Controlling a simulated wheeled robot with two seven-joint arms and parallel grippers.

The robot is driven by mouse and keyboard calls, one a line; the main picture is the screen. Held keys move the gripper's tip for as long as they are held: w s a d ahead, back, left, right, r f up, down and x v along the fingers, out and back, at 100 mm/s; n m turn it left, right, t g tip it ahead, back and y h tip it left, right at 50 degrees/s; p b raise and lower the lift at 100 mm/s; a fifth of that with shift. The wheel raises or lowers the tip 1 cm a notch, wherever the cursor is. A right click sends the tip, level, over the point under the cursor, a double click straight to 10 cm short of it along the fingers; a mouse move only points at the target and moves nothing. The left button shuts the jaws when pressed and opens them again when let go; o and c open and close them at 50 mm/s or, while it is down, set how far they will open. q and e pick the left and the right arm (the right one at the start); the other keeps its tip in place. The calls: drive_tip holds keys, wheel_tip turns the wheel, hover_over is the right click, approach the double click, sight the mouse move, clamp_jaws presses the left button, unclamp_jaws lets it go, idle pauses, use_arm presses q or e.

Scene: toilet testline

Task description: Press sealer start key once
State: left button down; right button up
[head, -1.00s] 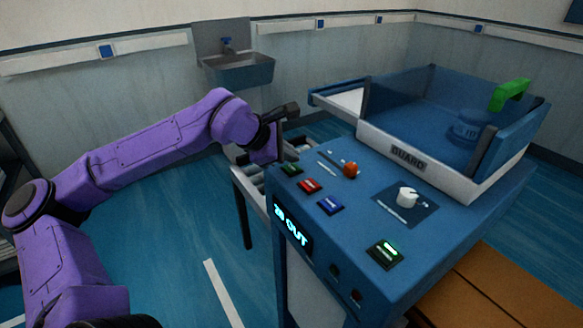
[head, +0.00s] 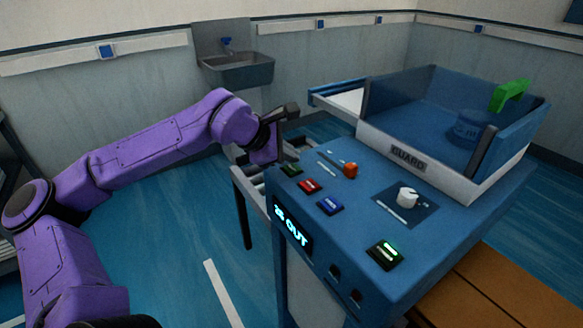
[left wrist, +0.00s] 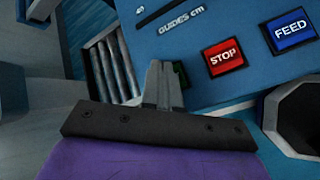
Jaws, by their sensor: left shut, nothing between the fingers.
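The blue sealer machine (head: 440,232) has a row of keys on its top panel. A dark green key (head: 291,169) sits at the left end, with a red STOP key (head: 309,185) and a blue FEED key (head: 329,205) beside it. A separate lit green key (head: 386,253) is near the front; its label is too small to read. My left gripper (head: 291,155) is shut and empty, close by the dark green key. In the left wrist view its fingers (left wrist: 161,80) mostly hide that green key (left wrist: 181,74); I cannot tell whether they touch. STOP (left wrist: 224,57) and FEED (left wrist: 291,32) show clearly.
An orange-red knob (head: 350,170) and a white dial (head: 407,197) stand on the panel. A walled guard (head: 407,160) with a green handle (head: 510,94) is behind them. A roller conveyor (head: 246,182) lies left of the machine. A sink (head: 236,68) hangs on the wall.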

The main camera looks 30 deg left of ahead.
use_arm(q)
drive_tip(key=shift+f, duration=0.1)
idle(0.3)
drive_tip(key=shift+f, duration=0.35)
